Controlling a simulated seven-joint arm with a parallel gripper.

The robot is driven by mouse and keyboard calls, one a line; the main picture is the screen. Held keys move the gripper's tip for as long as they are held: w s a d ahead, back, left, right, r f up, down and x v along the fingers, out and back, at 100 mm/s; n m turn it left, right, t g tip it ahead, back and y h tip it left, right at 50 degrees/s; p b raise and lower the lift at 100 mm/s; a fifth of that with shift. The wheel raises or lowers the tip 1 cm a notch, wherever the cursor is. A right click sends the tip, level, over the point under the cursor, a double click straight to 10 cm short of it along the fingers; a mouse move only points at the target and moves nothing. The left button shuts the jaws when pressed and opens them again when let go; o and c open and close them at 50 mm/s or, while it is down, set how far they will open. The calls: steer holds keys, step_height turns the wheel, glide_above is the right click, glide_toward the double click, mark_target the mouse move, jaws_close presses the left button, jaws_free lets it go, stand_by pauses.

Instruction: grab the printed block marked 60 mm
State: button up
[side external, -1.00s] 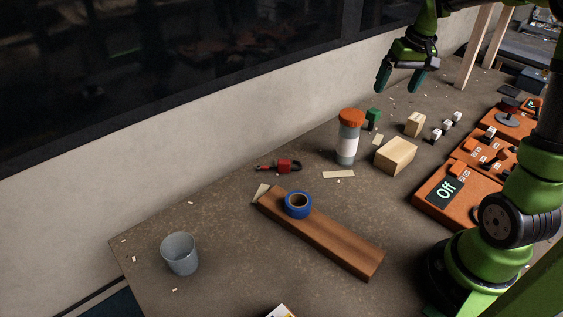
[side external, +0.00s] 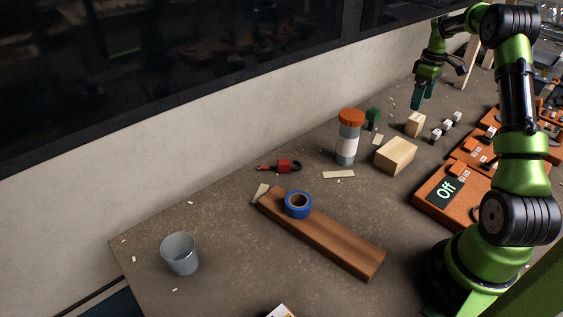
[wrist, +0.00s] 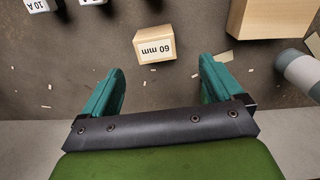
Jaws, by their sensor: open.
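The printed block marked 60 mm (wrist: 155,44) is a pale wooden block with black lettering that reads upside down in the wrist view. It lies on the table ahead of my gripper and between the lines of the two fingers, apart from them. In the side view the wooden block (side external: 415,124) stands behind the larger plain block. My gripper (wrist: 160,85) has teal fingers, open and empty. In the side view my gripper (side external: 423,92) hangs above the table, just above and beyond the block.
Small white-faced blocks (side external: 446,125) stand to the right, before orange panels (side external: 452,195). A plank (side external: 325,235) bears blue tape (side external: 298,205).

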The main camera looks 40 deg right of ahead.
mark_target(415, 116)
step_height(415, 116, down, 5)
steer(key=shift+f, duration=0.15)
steer(key=shift+w+d+f, duration=0.15)
steer(key=shift+f, duration=1.2)
steer(key=shift+w+d+f, duration=0.15)
steer(key=shift+f, duration=1.2)
steer(key=shift+c, duration=0.2)
steer(key=c, duration=1)
steer(key=shift+r, duration=0.15)
